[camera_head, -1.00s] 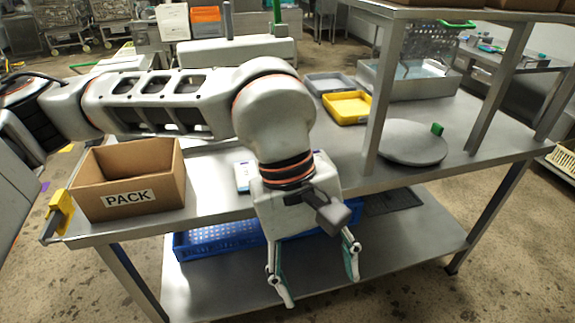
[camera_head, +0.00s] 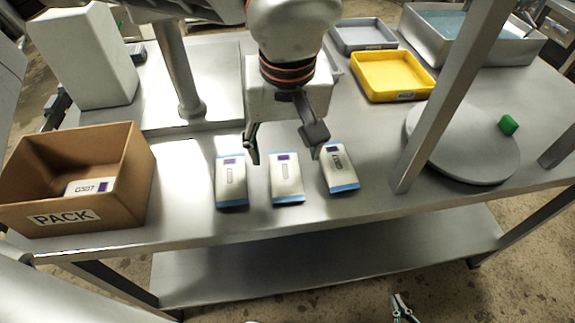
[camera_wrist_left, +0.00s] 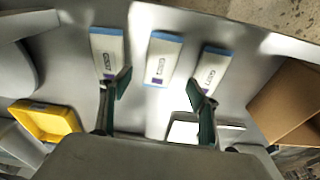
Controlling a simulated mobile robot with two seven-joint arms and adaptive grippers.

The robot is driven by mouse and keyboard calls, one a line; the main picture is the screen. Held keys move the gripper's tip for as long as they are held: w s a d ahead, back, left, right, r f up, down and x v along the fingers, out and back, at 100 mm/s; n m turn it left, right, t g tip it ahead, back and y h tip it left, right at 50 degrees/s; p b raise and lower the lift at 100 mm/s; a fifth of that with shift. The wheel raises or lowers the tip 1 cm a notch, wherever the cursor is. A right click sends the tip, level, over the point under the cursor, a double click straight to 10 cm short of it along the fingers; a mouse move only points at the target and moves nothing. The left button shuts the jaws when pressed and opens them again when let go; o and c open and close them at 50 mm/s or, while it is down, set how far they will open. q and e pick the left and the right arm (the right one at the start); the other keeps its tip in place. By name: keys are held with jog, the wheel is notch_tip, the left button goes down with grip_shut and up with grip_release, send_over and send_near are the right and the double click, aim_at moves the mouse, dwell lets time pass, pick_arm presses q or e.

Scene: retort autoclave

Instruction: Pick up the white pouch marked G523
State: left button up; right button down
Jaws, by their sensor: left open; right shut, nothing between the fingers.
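Three white pouches with blue ends and purple marks lie apart on the steel table: a left pouch (camera_head: 231,182), a middle pouch (camera_head: 287,180) and a right pouch (camera_head: 340,170). Their printed codes are too small to read surely. In the left wrist view, the order is reversed, with the middle pouch (camera_wrist_left: 162,57) beyond the gap between the fingers. My left gripper (camera_head: 284,152) is open and empty near the far ends of the middle and right pouches; its fingers also show in the wrist view (camera_wrist_left: 154,104). My right gripper (camera_head: 402,309) is shut and low at the bottom edge.
A cardboard PACK box (camera_head: 60,216) at the left holds one white pouch (camera_head: 88,187). A yellow tray (camera_head: 394,76) and a grey tray (camera_head: 362,35) stand behind. A round grey disc (camera_head: 462,150) lies right of a shelf post (camera_head: 440,100).

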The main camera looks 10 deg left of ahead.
aim_at(285, 171)
pick_arm(q)
jog(key=f, duration=0.4)
jog(key=f+b, duration=0.1)
jog(key=f, duration=0.1)
jog(key=shift+w+a, duration=0.1)
jog(key=shift+w, duration=0.2)
jog(key=c, duration=1.2)
